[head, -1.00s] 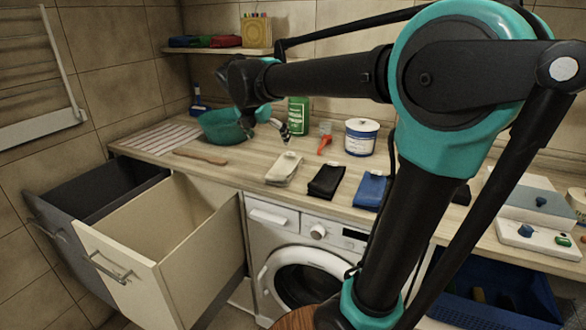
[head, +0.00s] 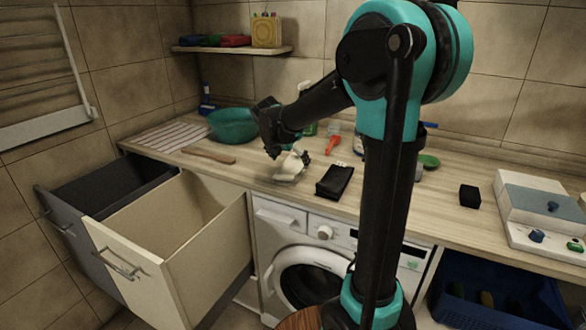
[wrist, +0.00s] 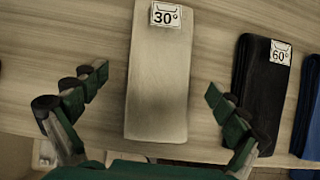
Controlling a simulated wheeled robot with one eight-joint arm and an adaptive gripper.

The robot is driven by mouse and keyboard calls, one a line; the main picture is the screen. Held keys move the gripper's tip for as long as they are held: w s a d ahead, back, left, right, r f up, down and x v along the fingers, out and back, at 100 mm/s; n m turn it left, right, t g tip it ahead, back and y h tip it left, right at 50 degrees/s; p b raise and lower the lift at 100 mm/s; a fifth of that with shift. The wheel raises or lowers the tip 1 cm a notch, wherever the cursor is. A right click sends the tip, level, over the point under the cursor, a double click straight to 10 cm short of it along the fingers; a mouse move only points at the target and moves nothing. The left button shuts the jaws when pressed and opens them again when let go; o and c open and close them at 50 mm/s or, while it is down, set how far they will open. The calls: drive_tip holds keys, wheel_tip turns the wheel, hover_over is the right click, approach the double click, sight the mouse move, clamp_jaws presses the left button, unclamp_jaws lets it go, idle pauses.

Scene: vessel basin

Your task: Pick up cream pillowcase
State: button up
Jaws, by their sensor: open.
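The cream pillowcase (head: 289,168) lies folded on the wooden counter above the washing machine. In the wrist view the cream pillowcase (wrist: 158,85) is a long flat bundle with a white 30° tag at its far end. My gripper (wrist: 157,95) is open, with one finger to the left of the pillowcase and one to the right, both apart from it. In the head view my gripper (head: 288,158) hangs over the pillowcase and partly hides it. Whether the fingertips touch the counter, I cannot tell.
A black folded cloth (wrist: 262,88) with a 60° tag lies to the right, and a blue cloth (wrist: 308,110) beyond it. The open cream drawer (head: 170,225) stands below left. A wooden stick (head: 208,156) and teal basin (head: 232,124) are on the counter to the left.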

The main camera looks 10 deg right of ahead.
drive_tip(key=shift+x, duration=1.3)
drive_tip(key=shift+c, duration=0.6)
drive_tip(key=c, duration=1.3)
drive_tip(key=shift+r, duration=0.1)
drive_tip(key=shift+c, duration=0.2)
